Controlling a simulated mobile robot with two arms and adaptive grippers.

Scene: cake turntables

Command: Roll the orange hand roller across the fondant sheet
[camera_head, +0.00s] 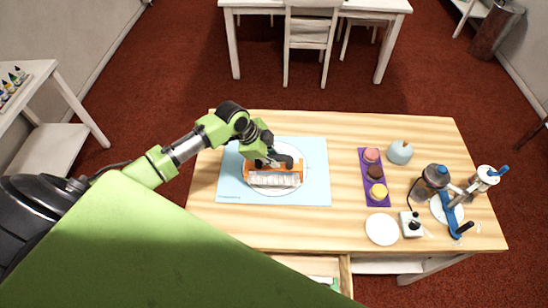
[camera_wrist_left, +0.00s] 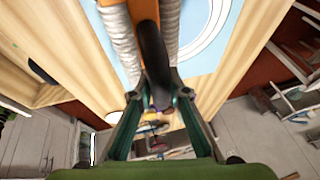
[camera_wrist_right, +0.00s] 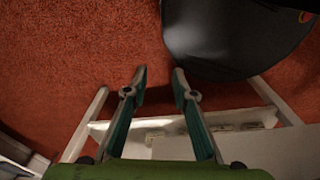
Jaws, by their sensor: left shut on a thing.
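The orange hand roller (camera_head: 249,173) has a pale ribbed cylinder (camera_head: 275,180) and lies over a pale round area (camera_head: 313,160) on the light blue mat (camera_head: 231,185). This round area appears to be the fondant sheet, and the roller covers part of it. My left gripper (camera_head: 270,162) is shut on the roller's dark handle, which shows between the fingers in the left wrist view (camera_wrist_left: 154,62). Whether the cylinder touches the sheet is hard to tell. My right gripper (camera_wrist_right: 159,80) is open and empty over the red floor, seen only in its own wrist view.
Right of the mat, a purple tray (camera_head: 365,165) holds several small cakes. Beyond are a light blue domed object (camera_head: 400,152), a white plate (camera_head: 382,229), a small white device (camera_head: 412,224) and a blue-framed stand (camera_head: 455,215). A drawer (camera_head: 310,268) stands open at the table's front.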

